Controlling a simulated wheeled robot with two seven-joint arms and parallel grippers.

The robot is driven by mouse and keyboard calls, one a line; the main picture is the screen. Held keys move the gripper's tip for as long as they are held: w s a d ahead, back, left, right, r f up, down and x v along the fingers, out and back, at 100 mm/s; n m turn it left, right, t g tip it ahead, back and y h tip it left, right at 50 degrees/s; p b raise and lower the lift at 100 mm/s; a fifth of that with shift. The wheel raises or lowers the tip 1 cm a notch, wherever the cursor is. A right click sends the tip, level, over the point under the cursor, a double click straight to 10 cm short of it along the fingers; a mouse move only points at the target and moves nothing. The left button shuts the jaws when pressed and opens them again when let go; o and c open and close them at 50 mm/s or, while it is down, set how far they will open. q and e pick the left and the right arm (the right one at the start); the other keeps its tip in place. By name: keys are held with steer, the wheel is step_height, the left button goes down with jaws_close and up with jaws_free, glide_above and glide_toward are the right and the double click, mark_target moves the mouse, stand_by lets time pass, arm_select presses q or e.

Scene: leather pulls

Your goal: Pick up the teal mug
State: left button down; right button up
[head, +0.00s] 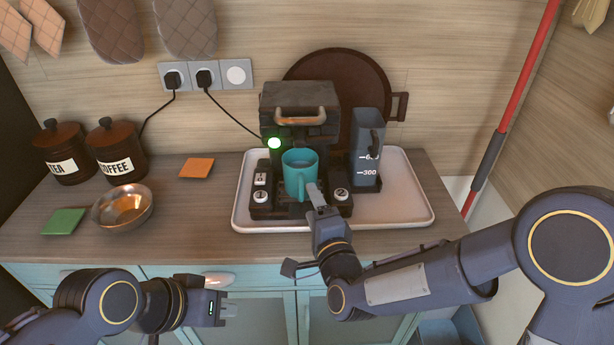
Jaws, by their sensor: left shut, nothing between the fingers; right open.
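The teal mug (299,172) stands upright on the drip area of a black coffee machine (299,99). Its open top shows. My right gripper (315,194) is open at the mug's lower front right, its fingers pointing at the mug. They overlap the mug's edge in the picture, and I cannot tell whether they touch it or sit around its handle. My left gripper (231,310) is shut and empty, low in front of the counter, well away from the mug.
The machine stands on a pale tray (408,208) beside a dark water container (366,150) marked 300. A round dark pan (340,66) leans behind. A metal bowl (122,208), two lidded jars (117,152), and orange (197,168) and green (63,221) squares lie left. The counter's centre left is clear.

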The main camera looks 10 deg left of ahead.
mark_target(301, 179)
steer(key=p+x, duration=0.1)
steer(key=x, duration=0.4)
steer(key=shift+s+a+p, duration=0.15)
steer(key=shift+a+p, duration=0.05)
steer(key=shift+p, duration=0.1)
steer(key=c, duration=0.9)
steer(key=shift+c, duration=0.8)
steer(key=shift+r, duration=0.2)
